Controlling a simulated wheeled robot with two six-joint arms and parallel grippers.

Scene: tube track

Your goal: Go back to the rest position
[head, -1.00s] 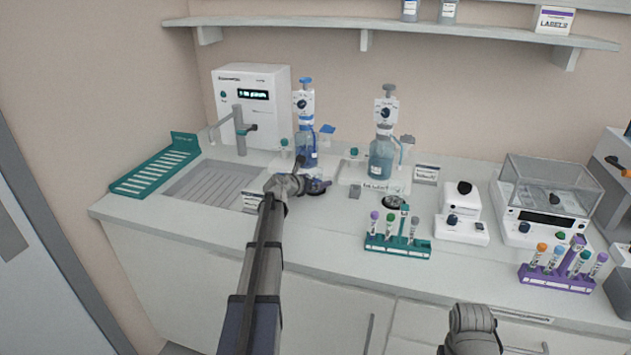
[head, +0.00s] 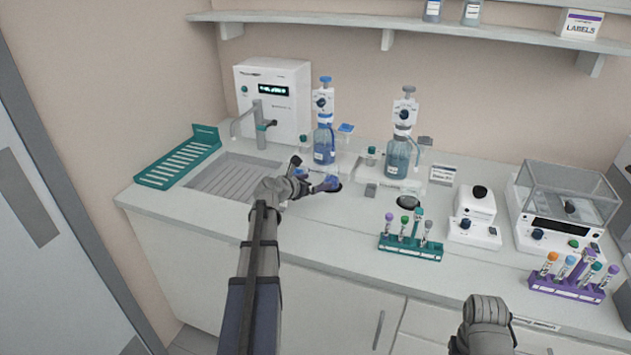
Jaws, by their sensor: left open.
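My left gripper (head: 312,173) is open above the counter, just right of the sink and in front of the blue-topped bottle dispenser (head: 324,140). Nothing shows held between its fingers, though they are small in the picture. My left arm reaches forward from the bottom of the head view. Part of my right arm shows at the bottom right, in front of the counter; its gripper fingers cannot be made out.
A grey-topped dispenser (head: 398,150) stands to the right. A teal tube rack (head: 410,248), a small mixer (head: 474,215), a balance (head: 560,210) and a purple rack (head: 567,285) line the counter. A sink (head: 232,175) and teal drying rack (head: 178,160) are at left.

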